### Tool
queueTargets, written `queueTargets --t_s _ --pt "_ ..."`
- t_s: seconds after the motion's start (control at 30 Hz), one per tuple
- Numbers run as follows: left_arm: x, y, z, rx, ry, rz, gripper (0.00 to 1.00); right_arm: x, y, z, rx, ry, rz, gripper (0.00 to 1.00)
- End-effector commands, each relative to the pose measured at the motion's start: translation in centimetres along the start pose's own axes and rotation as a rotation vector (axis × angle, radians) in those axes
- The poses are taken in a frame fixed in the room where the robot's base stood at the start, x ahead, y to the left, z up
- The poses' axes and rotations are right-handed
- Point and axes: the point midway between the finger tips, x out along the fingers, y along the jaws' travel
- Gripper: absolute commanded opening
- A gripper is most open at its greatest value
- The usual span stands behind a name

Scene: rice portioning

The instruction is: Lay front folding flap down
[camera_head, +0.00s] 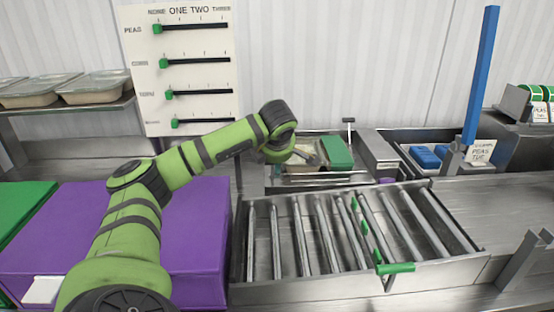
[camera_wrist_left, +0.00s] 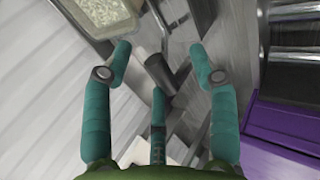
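My left gripper (camera_wrist_left: 160,58) has its teal fingers spread open in the left wrist view. A dark cylinder end (camera_wrist_left: 158,72) on a metal bar shows between the fingers; I cannot tell if they touch it. In the head view my left arm reaches to the back of the roller conveyor, and the gripper is mostly hidden behind its wrist. I cannot tell for sure which part is the front folding flap. An angled metal piece (camera_head: 522,262) stands at the right front. My right gripper is not in view.
A tray with pale grains (camera_wrist_left: 100,14) is near the gripper. A green block (camera_head: 337,152) lies behind the conveyor (camera_head: 262,292). A blue post (camera_head: 481,75) rises at right. Purple boxes (camera_head: 50,225) stand at left. The rollers carry no trays.

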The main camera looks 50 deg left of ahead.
Motion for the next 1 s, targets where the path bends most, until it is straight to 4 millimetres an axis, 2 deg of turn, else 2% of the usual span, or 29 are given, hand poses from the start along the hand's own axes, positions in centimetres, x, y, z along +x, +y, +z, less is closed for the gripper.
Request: queueTargets --t_s 0.03,0.3,0.43,0.57,0.8,1.0 --pt "0.8 -1.6 -0.5 0.007 0.031 -0.047 0.54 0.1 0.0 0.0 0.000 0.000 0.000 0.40" --pt "0.8 -1.5 -0.6 0.005 0.033 -0.046 0.54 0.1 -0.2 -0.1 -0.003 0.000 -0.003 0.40" --pt "-0.2 -1.4 -0.5 0.005 0.029 -0.042 0.54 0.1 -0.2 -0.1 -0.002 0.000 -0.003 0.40" --pt "-2.6 -1.1 -0.1 0.008 0.020 -0.034 0.54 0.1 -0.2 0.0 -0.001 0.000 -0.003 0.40" --pt "-7.9 -0.3 0.3 0.005 0.006 -0.015 0.54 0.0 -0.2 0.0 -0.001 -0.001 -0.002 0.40" --pt "-10.7 0.0 0.5 0.003 0.002 -0.007 0.54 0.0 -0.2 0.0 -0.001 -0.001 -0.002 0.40"
